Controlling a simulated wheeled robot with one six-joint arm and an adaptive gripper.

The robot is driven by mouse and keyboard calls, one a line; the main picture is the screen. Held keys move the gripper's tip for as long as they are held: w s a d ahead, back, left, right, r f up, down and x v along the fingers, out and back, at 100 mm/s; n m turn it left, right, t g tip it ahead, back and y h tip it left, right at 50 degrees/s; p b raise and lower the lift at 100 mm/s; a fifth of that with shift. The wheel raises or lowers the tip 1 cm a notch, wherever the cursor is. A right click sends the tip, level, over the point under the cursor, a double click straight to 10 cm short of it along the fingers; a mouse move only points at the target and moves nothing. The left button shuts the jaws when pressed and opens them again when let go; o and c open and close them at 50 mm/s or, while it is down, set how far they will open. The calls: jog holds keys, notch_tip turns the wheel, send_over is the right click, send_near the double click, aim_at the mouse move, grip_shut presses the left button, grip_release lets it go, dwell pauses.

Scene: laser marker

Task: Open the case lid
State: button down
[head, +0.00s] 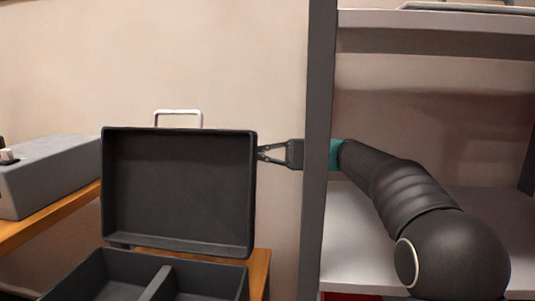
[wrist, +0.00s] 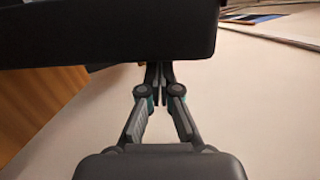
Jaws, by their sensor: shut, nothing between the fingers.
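The black case stands on a wooden surface in the head view, its lid (head: 180,188) raised about upright above the base (head: 205,278). A white handle (head: 178,112) sticks up from the lid's top edge. The base shows a divider between two compartments. My gripper (head: 262,153) is at the right edge of the lid, close to or touching it; I cannot tell which. In the wrist view my gripper (wrist: 158,72) is shut and empty, its fingertips partly against the dark underside of the lid (wrist: 110,30).
A grey machine (head: 50,170) stands on a wooden table (head: 45,220) at the left. A dark upright post (head: 317,150) crosses in front of my arm, with grey shelves (head: 440,22) to its right. A plain wall lies behind.

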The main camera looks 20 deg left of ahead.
aim_at(256, 149)
dwell(0.3)
jog(key=s, duration=0.1)
jog(key=s+r+n+b, duration=0.1)
jog(key=s+n+b, duration=0.1)
jog(key=shift+s+d+r, duration=0.2)
jog(key=shift+s+r, duration=0.15)
jog(key=shift+s+r+n, duration=0.3)
jog(key=shift+s, duration=0.1)
jog(key=shift+d, duration=0.1)
